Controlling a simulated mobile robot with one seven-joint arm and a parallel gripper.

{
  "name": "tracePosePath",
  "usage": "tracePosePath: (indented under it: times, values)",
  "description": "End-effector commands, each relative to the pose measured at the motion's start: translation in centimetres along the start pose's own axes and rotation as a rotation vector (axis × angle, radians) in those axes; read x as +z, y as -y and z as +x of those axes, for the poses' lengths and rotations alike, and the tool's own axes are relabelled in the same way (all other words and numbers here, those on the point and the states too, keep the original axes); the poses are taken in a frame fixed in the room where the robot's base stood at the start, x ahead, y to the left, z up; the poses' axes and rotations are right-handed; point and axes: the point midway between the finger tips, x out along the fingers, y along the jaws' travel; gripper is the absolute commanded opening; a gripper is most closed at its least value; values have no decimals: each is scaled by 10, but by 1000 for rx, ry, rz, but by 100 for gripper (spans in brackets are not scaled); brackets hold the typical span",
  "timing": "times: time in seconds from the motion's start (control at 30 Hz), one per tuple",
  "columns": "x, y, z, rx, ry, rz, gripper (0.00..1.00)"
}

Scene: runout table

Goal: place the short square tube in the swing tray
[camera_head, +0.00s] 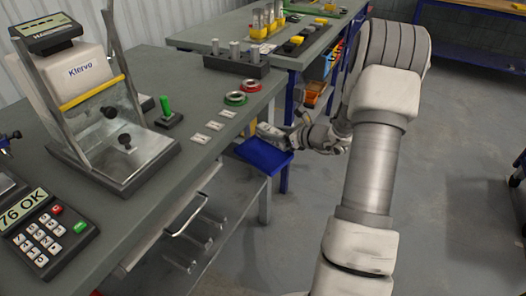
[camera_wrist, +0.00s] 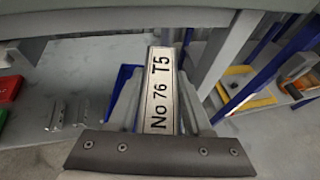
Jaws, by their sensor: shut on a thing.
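My gripper (camera_head: 272,134) is shut on the short square tube, a grey metal piece marked "No 76 T5" (camera_wrist: 160,92) in the wrist view. The tube lies lengthwise between the two fingers, with its label facing the wrist camera. The swing tray (camera_head: 262,156) is a blue tray at the bench's right edge in the head view. My gripper is at the tray's far side, seemingly just above it. In the wrist view a strip of the blue tray (camera_wrist: 122,78) shows left of the tube; the rest is hidden behind tube and fingers. I cannot tell whether the tube touches the tray.
A second table (camera_head: 290,50) with blue legs stands behind. Open floor lies to the right.

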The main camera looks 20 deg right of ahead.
Motion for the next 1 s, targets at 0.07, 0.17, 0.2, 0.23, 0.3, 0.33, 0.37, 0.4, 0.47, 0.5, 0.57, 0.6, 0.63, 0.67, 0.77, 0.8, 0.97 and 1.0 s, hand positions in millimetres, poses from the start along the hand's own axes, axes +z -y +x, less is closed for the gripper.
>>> tracePosePath:
  times: [0.07,0.17,0.2,0.23,0.3,0.33,0.37,0.4,0.47,0.5,0.57,0.6,0.63,0.67,0.77,0.8,0.97,1.0]
  values:
    - [-6,-10,16,2,0,0,0]
    - [-7,-16,26,0,1,0,0]
    - [-8,-18,28,0,1,0,0]
    - [-8,-18,29,0,1,-1,0]
    - [-10,-20,32,-1,0,-1,0]
    - [-12,-20,33,-1,0,0,0]
    - [-16,-20,34,-1,0,1,0]
    - [-21,-20,36,-1,0,2,0]
    - [-30,-20,40,-1,0,2,0]
    - [-36,-20,42,-1,-1,2,0]
    - [-43,-20,45,0,-1,2,0]
    - [-45,-19,46,-1,0,1,0]
    - [-46,-19,46,-1,0,0,0]
    - [-45,-19,46,-1,0,-1,0]
    - [-44,-19,46,-2,1,-1,0]
    - [-44,-19,45,-2,1,-1,0]
    - [-48,-19,47,-2,1,-1,0]
    - [-49,-19,47,-2,0,0,52]
